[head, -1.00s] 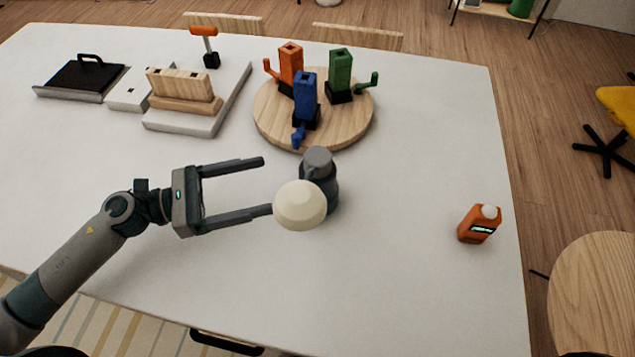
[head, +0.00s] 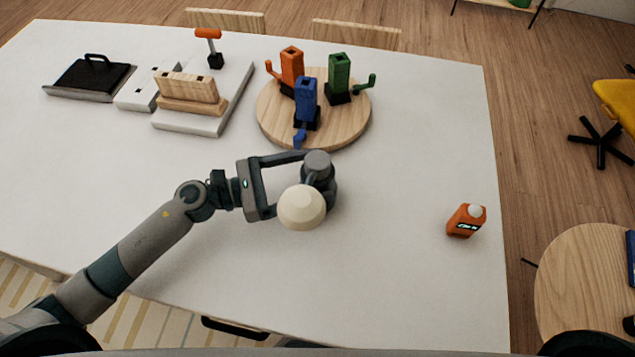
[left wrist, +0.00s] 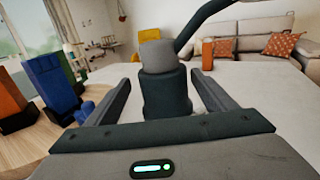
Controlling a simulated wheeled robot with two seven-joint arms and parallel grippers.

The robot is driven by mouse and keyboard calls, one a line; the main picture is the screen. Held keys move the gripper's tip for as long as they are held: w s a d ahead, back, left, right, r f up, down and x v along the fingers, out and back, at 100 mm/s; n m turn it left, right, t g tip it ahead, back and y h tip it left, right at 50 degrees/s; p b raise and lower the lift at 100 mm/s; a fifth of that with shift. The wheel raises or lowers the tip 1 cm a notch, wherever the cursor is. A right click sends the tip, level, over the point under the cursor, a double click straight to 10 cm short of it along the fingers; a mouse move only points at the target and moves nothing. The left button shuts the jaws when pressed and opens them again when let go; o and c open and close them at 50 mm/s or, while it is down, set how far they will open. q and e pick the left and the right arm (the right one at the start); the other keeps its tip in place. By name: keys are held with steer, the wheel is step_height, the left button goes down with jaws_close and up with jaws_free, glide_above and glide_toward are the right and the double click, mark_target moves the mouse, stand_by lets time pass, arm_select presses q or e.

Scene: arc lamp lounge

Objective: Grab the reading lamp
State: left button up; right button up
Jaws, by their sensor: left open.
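The reading lamp (head: 317,166) stands on the white table. It has a dark grey body with a lighter grey cap, and its round cream shade (head: 302,207) faces the front. In the left wrist view the lamp's body (left wrist: 166,92) stands upright between the two fingers, and part of its arm reaches up to the right. My left gripper (head: 305,179) is open, with one finger on each side of the body. Small gaps show beside the body in the wrist view. The shade hides the near finger's tip in the head view. My right gripper is not in view.
A round wooden board (head: 350,128) with orange, blue and green cranked blocks stands just behind the lamp. An orange bottle (head: 466,220) stands to the right. A white base (head: 196,125) with a wooden block lies at the back left. The front of the table is clear.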

mark_target(332, 173)
arm_select(q)
steer(key=shift+d+r+p, duration=0.1)
steer(key=shift+d+p, duration=0.45)
steer(key=shift+p, duration=0.1)
steer(key=p+x, duration=0.2)
steer(key=x, duration=0.1)
steer(key=shift+d, duration=0.3)
steer(key=shift+w+d+f+p, duration=0.1)
steer(key=shift+d+f+p, duration=0.2)
steer(key=shift+f, duration=0.05)
steer(key=shift+r, duration=0.1)
steer(key=c, duration=1.7)
steer(key=shift+c, duration=0.2)
